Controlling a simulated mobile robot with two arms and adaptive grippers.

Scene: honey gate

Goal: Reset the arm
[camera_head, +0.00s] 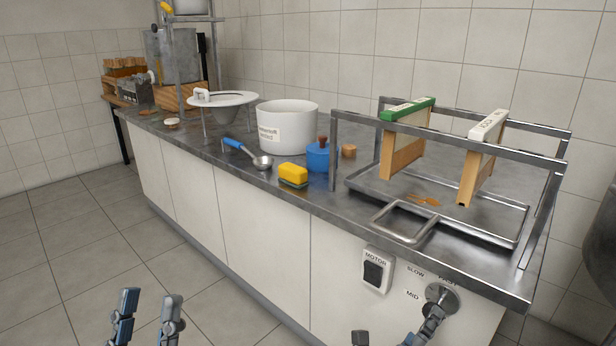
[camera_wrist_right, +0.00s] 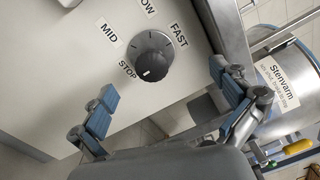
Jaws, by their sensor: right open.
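My left gripper (camera_head: 147,304) shows at the bottom left of the head view. Its two fingers stand apart with nothing between them, over the floor. My right gripper (camera_head: 397,338) is partly cut off at the bottom edge, in front of the counter's panel. In the right wrist view my right gripper (camera_wrist_right: 164,80) is open and empty. A round dark speed knob (camera_wrist_right: 153,57) lies ahead between its fingers, apart from both. Labels STOP, MID and FAST surround the knob, and one more is cut off. The knob's pale mark appears to face STOP. The knob's metal plate (camera_head: 446,293) shows in the head view.
A motor switch box (camera_head: 376,270) sits left of the knob. A metal frame rack (camera_head: 455,148) holding two wooden frames stands above a tray at the counter's right end. A steel drum labelled Stenvarm (camera_wrist_right: 285,85) is beyond the right finger. The floor at left is clear.

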